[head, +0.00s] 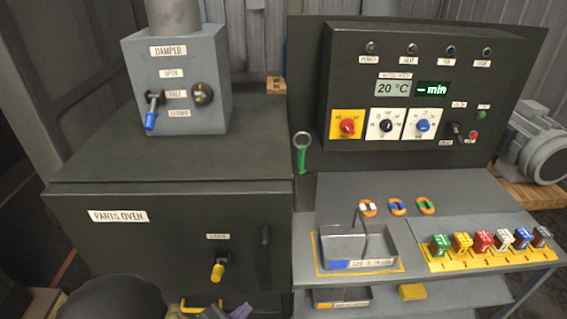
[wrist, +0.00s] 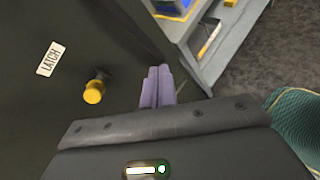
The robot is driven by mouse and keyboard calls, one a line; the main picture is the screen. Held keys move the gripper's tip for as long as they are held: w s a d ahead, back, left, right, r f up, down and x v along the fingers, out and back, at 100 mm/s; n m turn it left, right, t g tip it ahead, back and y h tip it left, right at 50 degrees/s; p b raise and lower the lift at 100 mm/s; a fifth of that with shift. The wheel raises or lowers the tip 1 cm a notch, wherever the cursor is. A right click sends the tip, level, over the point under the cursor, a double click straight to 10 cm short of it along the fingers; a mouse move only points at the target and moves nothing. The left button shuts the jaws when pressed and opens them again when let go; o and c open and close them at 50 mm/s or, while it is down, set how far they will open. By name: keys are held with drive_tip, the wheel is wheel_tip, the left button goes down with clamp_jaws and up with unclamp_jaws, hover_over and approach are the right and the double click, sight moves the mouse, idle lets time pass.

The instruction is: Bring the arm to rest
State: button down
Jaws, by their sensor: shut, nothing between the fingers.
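My gripper (wrist: 158,72) shows in the wrist view with its two purple fingers together and nothing between them. In the head view its purple fingertips (head: 241,311) show at the bottom edge, below the oven's latch, with part of my arm beside them. The dark parts oven (head: 130,250) has its door shut. Its yellow latch knob (head: 217,272) is left of the dark handle (head: 265,250). In the wrist view the latch knob (wrist: 93,94) is left of the fingers, with a visible gap between them.
The damper box (head: 180,80) stands on the oven, its blue-tipped lever (head: 150,120) pointing down. At right, a workbench (head: 350,187) bears a metal tray (head: 350,247) and several coloured blocks (head: 483,240). A control panel (head: 400,150) stands behind it.

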drive_tip(key=d+r+m+g+y, duration=0.3)
drive_tip(key=d+r+m, duration=0.3)
drive_tip(key=d+m, duration=0.6)
drive_tip(key=w+d+r+m+g+y, duration=0.1)
drive_tip(key=d+r+m+g+y, duration=0.2)
drive_tip(key=d+m, duration=1)
wheel_tip(320, 180, up, 3)
drive_tip(key=shift+d+m+g, duration=0.2)
drive_tip(key=shift+m+g, duration=0.2)
drive_tip(key=shift+g, duration=0.8)
